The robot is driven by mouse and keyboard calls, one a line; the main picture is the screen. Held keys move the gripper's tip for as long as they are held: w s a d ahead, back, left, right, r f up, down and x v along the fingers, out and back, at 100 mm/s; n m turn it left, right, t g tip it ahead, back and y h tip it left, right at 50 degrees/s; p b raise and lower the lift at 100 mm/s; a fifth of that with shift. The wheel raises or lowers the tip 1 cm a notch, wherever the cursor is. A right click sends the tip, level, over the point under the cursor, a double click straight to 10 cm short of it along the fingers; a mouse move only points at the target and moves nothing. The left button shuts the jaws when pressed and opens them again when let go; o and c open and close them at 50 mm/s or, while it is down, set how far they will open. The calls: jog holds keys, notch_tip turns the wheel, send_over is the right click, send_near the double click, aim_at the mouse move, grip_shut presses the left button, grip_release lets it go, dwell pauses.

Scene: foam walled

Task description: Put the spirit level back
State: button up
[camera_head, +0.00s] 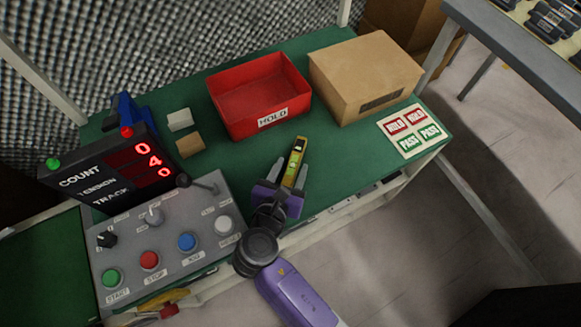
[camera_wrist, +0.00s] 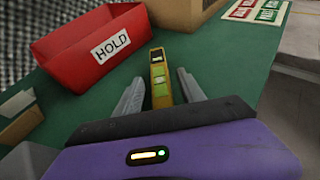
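The spirit level (camera_head: 297,156) is a slim yellow bar with dark parts and a greenish vial. It points away from me over the green bench top, in front of the red HOLD bin. My gripper (camera_head: 292,168) is over the bench's front part, its two grey fingers on either side of the level's near end. In the wrist view the level (camera_wrist: 159,72) lies between the fingers, with narrow gaps showing on both sides, so the gripper (camera_wrist: 161,80) looks open. The level's near end is hidden behind the purple gripper body. I cannot tell whether the level touches the bench.
The red HOLD bin (camera_head: 240,116) is empty. A cardboard box (camera_head: 362,72) and a HOLD/PASS card (camera_head: 415,131) are to the right. A button panel (camera_head: 165,245), a counter display (camera_head: 110,170) and two small blocks (camera_head: 189,145) are left. Some green bench surface (camera_head: 345,150) is bare.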

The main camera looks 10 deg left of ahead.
jog(key=shift+r, duration=0.15)
jog(key=p+v, duration=0.2)
jog(key=v, duration=1)
